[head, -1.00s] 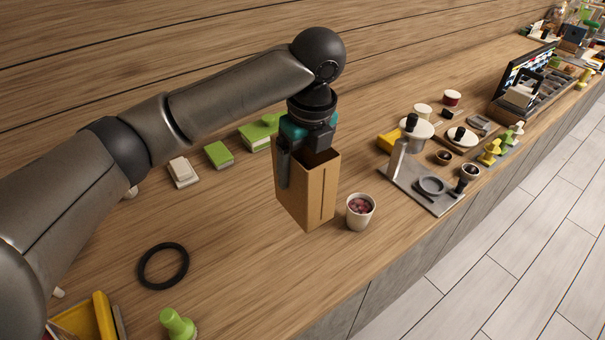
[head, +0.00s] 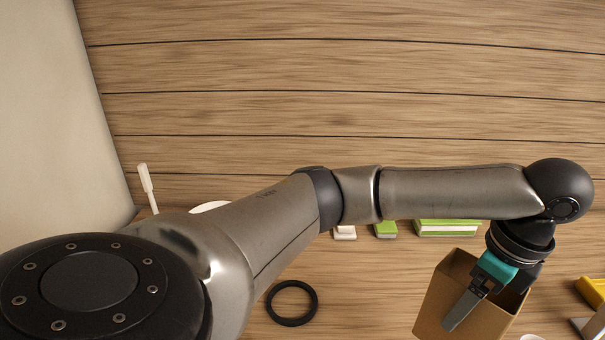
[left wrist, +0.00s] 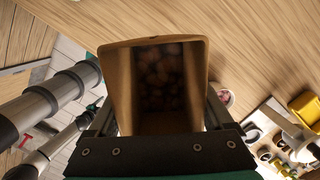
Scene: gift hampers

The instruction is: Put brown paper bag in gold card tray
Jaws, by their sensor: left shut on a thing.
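The brown paper bag (head: 440,295) is an open-topped tan box shape at the lower right of the head view, with its bottom cut off by the frame. My left gripper (head: 478,300) is shut on it near the top, one finger showing against its outside. In the left wrist view the bag (left wrist: 122,85) fills the middle, its open mouth towards the camera, with several round brown things inside. A finger shows at either side of it. I cannot tell whether the bag touches the counter. The gold card tray is not visible now. My right gripper cannot be made out.
A black ring (head: 292,322) lies on the counter left of the bag. Green and white boxes (head: 447,228) stand at the back by the wooden wall. A cup (left wrist: 226,97) stands beside the bag. A yellow item (head: 592,291) is at the right edge.

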